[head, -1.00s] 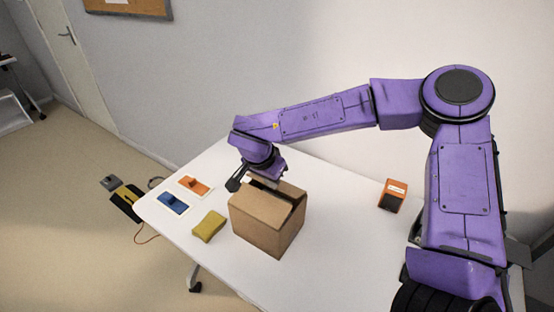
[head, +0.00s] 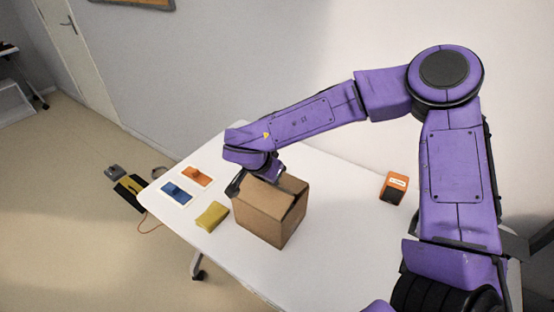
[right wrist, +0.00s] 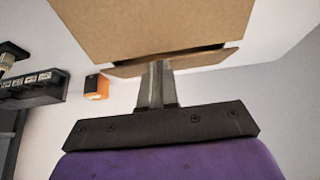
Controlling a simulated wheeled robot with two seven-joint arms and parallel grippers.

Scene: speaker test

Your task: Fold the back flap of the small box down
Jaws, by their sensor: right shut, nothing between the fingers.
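The small brown cardboard box (head: 268,222) stands on the white table in the head view. Its top shows a front panel and a flap (head: 293,184) at the back, with a narrow dark gap between them at the right. My right gripper (right wrist: 157,85) is shut and empty in the right wrist view, its fingertips at a flap (right wrist: 175,62) of the box. I cannot tell whether they touch it. In the head view the purple wrist is over the box's back left corner and the fingertips are hidden. My left gripper is not in view.
On the white table (head: 335,235), a yellow block (head: 212,216), a blue item (head: 177,193) and an orange item (head: 197,176) lie left of the box. An orange and black box (head: 394,188) stands at the right. The table between them is clear. A wall stands behind.

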